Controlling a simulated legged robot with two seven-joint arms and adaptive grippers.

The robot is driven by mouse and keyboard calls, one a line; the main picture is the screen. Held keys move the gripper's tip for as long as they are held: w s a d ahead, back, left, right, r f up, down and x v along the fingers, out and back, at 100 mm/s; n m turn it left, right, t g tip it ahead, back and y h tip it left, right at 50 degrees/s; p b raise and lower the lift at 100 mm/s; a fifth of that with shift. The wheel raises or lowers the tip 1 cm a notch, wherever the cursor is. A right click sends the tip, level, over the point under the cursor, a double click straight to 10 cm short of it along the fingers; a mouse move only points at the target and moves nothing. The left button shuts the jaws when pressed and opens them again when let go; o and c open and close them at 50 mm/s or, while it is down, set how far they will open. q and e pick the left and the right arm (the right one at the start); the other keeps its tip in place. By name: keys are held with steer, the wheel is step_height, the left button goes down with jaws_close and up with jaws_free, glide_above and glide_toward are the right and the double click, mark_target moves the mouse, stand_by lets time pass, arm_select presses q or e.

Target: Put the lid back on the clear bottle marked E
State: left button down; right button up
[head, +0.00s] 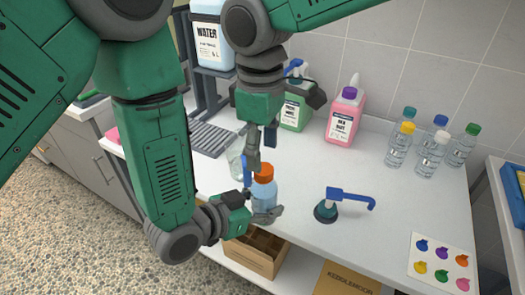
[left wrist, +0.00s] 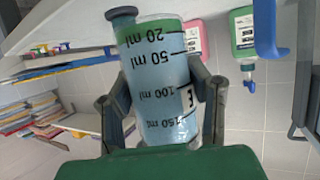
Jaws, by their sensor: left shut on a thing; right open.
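The clear bottle marked E (left wrist: 155,75) holds bluish liquid and has volume marks. In the left wrist view its print is upside down and it stands between the two fingers of my left gripper (left wrist: 160,100). In the head view my left gripper (head: 258,212) is shut on this bottle (head: 265,197) above the front edge of the counter. An orange lid (head: 264,173) shows at the bottle's top; I cannot tell if it is seated. My right gripper (head: 252,160) is open, pointing down right beside the lid, and partly hides it.
Green (head: 295,108) and pink (head: 345,112) jugs stand behind. Several small capped bottles (head: 432,150) are at the back right. A cardboard box (head: 265,255) is on the shelf below.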

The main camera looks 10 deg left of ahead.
mark_target(263, 168)
step_height(263, 168, up, 2)
steer(key=shift+s+a+r+n, duration=0.1)
steer(key=shift+r+n, duration=0.05)
steer(key=shift+n, duration=0.45)
steer(key=shift+a+r+n, duration=0.1)
steer(key=shift+n, duration=0.5)
steer(key=shift+d+r+n, duration=0.2)
steer(key=shift+r+n, duration=0.3)
steer(key=shift+f, duration=4)
jaws_close()
